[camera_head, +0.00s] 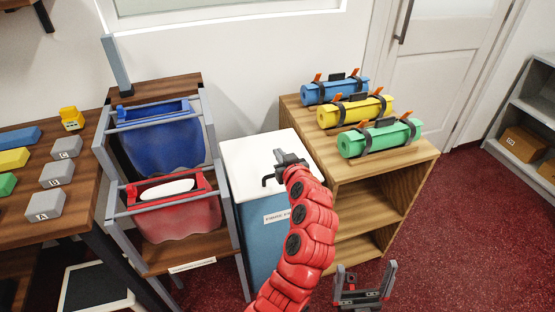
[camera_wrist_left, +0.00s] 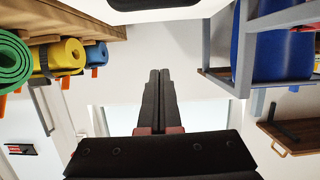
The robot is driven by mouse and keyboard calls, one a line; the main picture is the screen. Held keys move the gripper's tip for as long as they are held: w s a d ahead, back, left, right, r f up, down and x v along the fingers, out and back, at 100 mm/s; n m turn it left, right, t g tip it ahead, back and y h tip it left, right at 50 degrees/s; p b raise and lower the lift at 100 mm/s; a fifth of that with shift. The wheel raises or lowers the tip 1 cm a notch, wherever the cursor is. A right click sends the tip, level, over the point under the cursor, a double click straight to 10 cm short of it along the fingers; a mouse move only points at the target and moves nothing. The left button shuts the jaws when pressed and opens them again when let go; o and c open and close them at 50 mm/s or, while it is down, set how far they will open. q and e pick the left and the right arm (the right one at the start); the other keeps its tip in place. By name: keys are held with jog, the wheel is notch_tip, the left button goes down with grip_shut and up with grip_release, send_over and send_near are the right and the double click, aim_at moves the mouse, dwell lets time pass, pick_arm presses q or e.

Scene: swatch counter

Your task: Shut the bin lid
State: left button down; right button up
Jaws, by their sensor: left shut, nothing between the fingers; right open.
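The bin (camera_head: 258,243) has a blue front with a white label and stands between the rack and the wooden shelf. Its white lid (camera_head: 250,155) appears to lie flat across the top, with no gap visible. My left gripper (camera_head: 268,181) is over the lid, shut and empty; whether it touches the lid I cannot tell. Its closed fingers (camera_wrist_left: 160,72) show in the left wrist view, with a white surface, probably the lid, at the top edge. My right gripper (camera_head: 365,278) is open and empty, low in front of the shelf, apart from the bin.
A grey rack (camera_head: 107,160) with a blue bag (camera_head: 165,145) and a red bag (camera_head: 180,218) stands close left of the bin. The wooden shelf (camera_head: 350,172) on the right carries blue, yellow and green rolls (camera_head: 380,140). Red floor (camera_head: 450,240) is clear at right.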

pick_arm(q)
jog(key=f+t+b, duration=0.1)
jog(key=f+b, duration=0.1)
jog(key=b, duration=0.1)
jog(key=s+f+b, duration=0.1)
jog(key=f+b, duration=0.1)
jog(key=b, duration=0.1)
jog(key=s+f+t+b, duration=0.1)
jog(key=f+b, duration=0.2)
jog(key=b, duration=0.1)
jog(key=shift+d+t+y, duration=0.3)
jog(key=shift+y, duration=0.1)
jog(key=shift+s+f+b, duration=0.15)
jog(key=shift+b, duration=0.5)
